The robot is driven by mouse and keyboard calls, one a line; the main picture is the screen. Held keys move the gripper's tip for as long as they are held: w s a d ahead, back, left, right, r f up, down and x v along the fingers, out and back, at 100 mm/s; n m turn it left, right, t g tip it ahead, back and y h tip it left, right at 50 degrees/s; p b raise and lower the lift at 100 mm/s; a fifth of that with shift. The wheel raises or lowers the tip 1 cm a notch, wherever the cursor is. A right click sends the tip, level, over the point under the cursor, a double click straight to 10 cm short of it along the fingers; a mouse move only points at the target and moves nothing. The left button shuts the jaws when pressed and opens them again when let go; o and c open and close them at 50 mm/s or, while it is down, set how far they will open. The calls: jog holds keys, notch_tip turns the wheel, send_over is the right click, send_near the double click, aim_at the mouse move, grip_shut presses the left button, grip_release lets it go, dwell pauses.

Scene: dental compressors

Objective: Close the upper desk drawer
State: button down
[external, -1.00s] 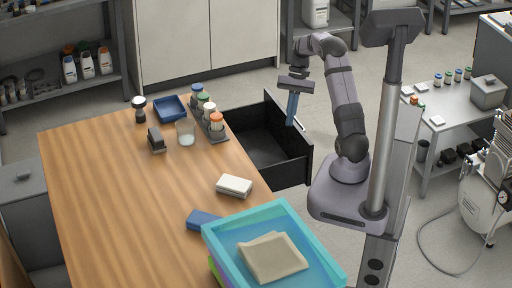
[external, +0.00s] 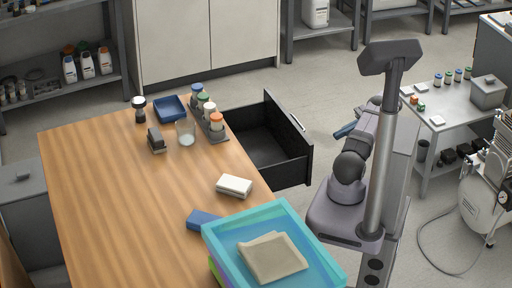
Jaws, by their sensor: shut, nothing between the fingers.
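The upper desk drawer (external: 287,168) is black and pulled out from the right side of the wooden desk (external: 110,205). Its inside looks empty from here. A light handle (external: 298,122) shows on the outer face of its front panel. My gripper (external: 342,132), with blue fingers, is to the right of the drawer front, apart from it, and looks shut and empty. My arm is folded back near its base and hides part of the gripper.
On the desk stand a rack of capped bottles (external: 212,127), a glass (external: 186,133), a blue tray (external: 170,108), a white sponge-like block (external: 234,186) and a turquoise bin (external: 218,240). A side table (external: 455,118) stands to the right. Floor between drawer and my base is clear.

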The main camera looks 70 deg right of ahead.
jog(key=shift+w, duration=0.1)
jog(key=r+p+x, duration=0.1)
jog(key=p+x, duration=0.1)
jog(key=x, duration=1.1)
jog(key=shift+w+a+f+p, duration=0.15)
jog(key=shift+w+a+p, duration=0.15)
jog(key=shift+w+a, duration=0.1)
jog(key=w+a+p, duration=0.2)
jog(key=w+a, duration=0.7)
jog(key=w+a+p, duration=0.2)
jog(key=w+a, duration=0.7)
jog(key=shift+w+a, duration=0.15)
jog(key=shift+a, duration=0.15)
jog(key=shift+w+a, duration=0.3)
jog(key=shift+w, duration=0.1)
jog(key=shift+a, duration=0.1)
